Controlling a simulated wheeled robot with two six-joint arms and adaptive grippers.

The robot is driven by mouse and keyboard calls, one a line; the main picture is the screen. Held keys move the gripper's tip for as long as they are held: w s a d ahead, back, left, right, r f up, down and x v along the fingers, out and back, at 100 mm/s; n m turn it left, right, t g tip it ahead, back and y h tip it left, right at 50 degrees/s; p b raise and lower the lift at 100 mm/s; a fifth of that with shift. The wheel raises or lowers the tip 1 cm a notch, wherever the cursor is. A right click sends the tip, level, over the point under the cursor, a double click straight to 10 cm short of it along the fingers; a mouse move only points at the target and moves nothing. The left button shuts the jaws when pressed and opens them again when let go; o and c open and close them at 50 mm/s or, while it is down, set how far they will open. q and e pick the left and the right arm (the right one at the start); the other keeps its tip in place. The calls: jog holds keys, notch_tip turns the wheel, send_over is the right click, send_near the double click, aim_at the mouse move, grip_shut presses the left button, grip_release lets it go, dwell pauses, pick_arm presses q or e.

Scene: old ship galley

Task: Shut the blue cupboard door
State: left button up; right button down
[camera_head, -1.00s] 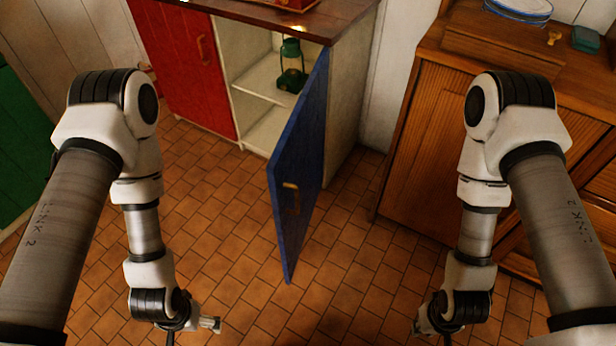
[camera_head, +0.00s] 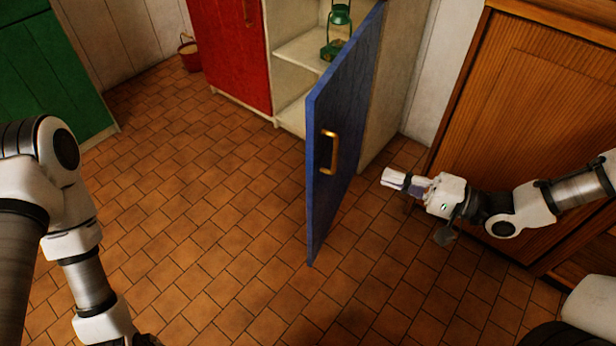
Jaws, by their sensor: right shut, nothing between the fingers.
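The blue cupboard door (camera_head: 345,110) stands wide open, swung out from the right side of the white cupboard (camera_head: 298,55). Its brass handle (camera_head: 330,152) is on the face turned toward me, near the free edge. My right gripper (camera_head: 390,179) is shut and empty. It is to the right of the blue door, pointing left toward it, with a gap in the picture between fingertips and door. My left arm (camera_head: 75,240) hangs at the left; its gripper is cut off at the bottom edge.
A green lantern (camera_head: 338,35) stands on the cupboard shelf. The red door (camera_head: 230,50) beside the opening is shut. A wooden cabinet (camera_head: 530,90) stands close behind my right arm. A red bucket (camera_head: 190,52) is at the back. The tiled floor (camera_head: 200,220) left of the blue door is clear.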

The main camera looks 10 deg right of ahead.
aim_at(314, 153)
jog(key=b+x, duration=0.7)
jog(key=x, duration=0.6)
jog(key=shift+s+b, duration=0.1)
jog(key=shift+b, duration=0.2)
jog(key=shift+w+a+r, duration=0.1)
jog(key=shift+w+a, duration=0.25)
jog(key=shift+a, duration=0.1)
jog(key=shift+w+a, duration=0.1)
